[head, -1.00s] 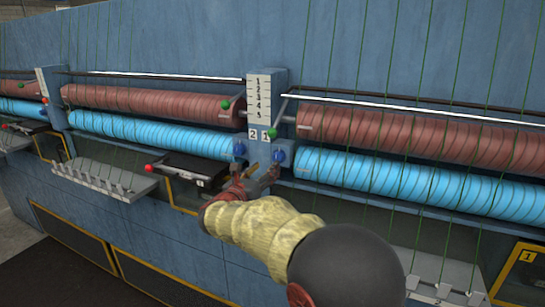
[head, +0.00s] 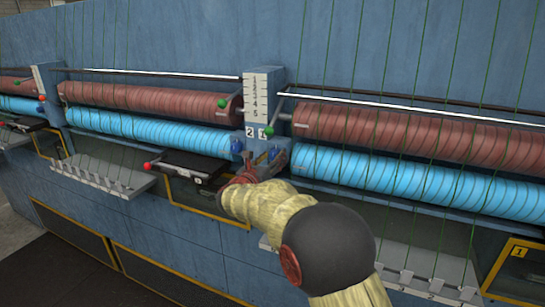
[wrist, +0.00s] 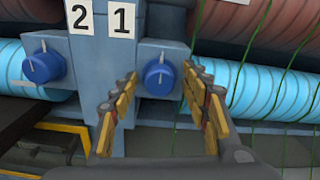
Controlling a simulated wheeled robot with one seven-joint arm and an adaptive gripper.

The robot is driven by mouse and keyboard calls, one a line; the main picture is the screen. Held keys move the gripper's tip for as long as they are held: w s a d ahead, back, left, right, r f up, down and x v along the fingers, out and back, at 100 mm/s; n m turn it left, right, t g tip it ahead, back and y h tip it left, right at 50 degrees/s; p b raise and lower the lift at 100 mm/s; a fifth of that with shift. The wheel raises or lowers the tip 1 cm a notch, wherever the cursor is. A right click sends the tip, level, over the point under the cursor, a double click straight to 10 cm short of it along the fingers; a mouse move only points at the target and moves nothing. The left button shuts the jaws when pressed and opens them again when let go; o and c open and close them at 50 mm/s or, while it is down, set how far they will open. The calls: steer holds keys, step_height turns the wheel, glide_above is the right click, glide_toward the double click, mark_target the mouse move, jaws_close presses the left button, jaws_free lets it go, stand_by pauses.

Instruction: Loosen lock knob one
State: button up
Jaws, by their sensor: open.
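Lock knob one is the blue round knob (wrist: 159,78) under the label "1" (wrist: 122,20) in the wrist view. It has a light pointer line and sits on a grey-blue block. In the head view this knob (head: 273,153) is partly hidden by my gripper. My gripper (wrist: 158,80) is open, with its yellow-padded fingers on either side of the knob in the picture. I cannot tell whether they touch it. My gripper also shows at the post in the head view (head: 262,160). A second blue knob (wrist: 42,66) sits to the left, under the label "2" (wrist: 81,17).
Brown rollers (head: 400,135) and light blue rollers (head: 400,180) flank the post (head: 262,95), with green strands in front on the right. A black box with a red ball (head: 190,167) and a slotted grey tray (head: 105,175) are at left.

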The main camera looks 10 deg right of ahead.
steer(key=shift+c, duration=1.1)
steer(key=c, duration=0.9)
steer(key=shift+c, duration=0.2)
